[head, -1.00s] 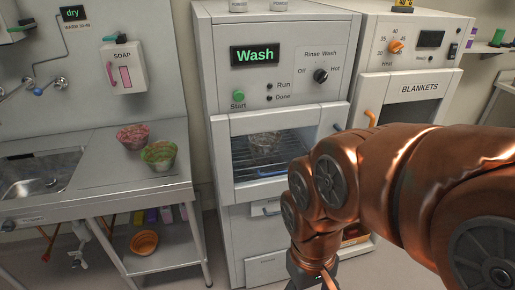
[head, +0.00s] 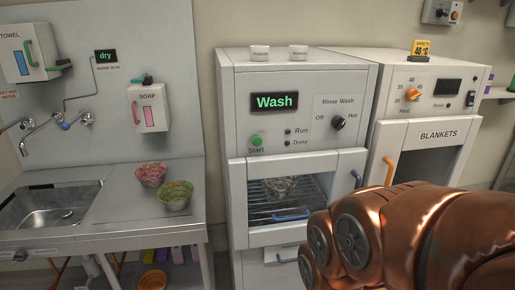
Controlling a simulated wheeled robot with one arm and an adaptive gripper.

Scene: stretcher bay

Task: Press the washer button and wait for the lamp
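The washer (head: 225,100) is a pale grey cabinet in the middle of the head view. Its display (head: 275,101) reads "Wash" in green. The green Start button (head: 257,140) sits at the lower left of its panel. The Run lamp (head: 288,131) and the Done lamp (head: 289,143) both look dark. The Rinse Wash knob (head: 339,122) is at the panel's right. Behind the washer's window there is a wire rack (head: 265,200) with a clear bowl-like item (head: 290,186). My copper arm crosses the lower right; my gripper is outside the picture.
A blanket cabinet (head: 432,112) with an orange handle stands right of the washer, partly behind my arm. At left is a steel counter (head: 110,205) with a sink (head: 50,205), a pink-patterned bowl (head: 151,174) and a green-patterned bowl (head: 174,194). Two small white jars (head: 260,53) stand on the washer.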

